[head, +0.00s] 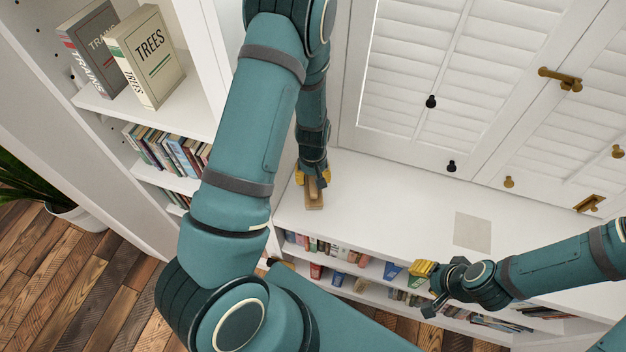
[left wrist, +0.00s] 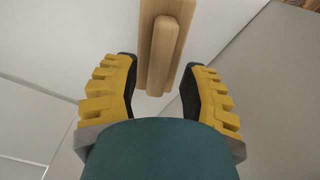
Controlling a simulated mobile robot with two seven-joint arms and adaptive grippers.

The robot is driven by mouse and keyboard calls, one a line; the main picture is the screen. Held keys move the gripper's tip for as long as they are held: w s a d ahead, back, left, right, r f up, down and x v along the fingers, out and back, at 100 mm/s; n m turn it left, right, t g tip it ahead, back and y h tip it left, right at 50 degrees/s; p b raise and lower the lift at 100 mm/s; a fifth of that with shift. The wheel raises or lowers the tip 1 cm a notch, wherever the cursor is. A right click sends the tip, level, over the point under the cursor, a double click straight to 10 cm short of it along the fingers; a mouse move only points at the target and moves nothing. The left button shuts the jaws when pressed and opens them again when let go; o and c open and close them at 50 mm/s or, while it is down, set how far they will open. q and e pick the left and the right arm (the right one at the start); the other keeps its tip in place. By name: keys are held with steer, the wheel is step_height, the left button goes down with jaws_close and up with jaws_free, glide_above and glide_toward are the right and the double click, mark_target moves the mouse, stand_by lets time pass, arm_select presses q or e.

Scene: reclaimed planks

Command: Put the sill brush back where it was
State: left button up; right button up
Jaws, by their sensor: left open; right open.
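The sill brush (head: 314,203) is a wooden block with a raised wooden grip, lying on the white sill (head: 385,205) near its left end. In the left wrist view the brush (left wrist: 166,42) extends from the top edge down between my yellow-padded fingers. My left gripper (head: 312,178) is open over the brush, with a finger on each side and gaps showing beside the wood. It also shows in the left wrist view (left wrist: 160,82). My right gripper (head: 426,282) is open and empty in front of the sill, over the lower shelves.
A flat pale grey-beige square (head: 473,232) lies on the sill to the right. White shutters (head: 430,75) with dark knobs and brass hardware stand behind the sill. Bookshelves are on the left and below. The sill between brush and square is clear.

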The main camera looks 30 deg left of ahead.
mark_target(313, 182)
arm_select(q)
step_height(313, 182, up, 9)
steer(key=p, duration=0.2)
steer(key=shift+r, duration=0.2)
arm_select(e)
steer(key=shift+w+r, duration=0.2)
steer(key=shift+r, duration=0.35)
steer(key=shift+w+r, duration=0.2)
steer(key=shift+r, duration=0.3)
arm_select(q)
steer(key=shift+s, duration=0.1)
arm_select(e)
steer(key=shift+s, duration=0.1)
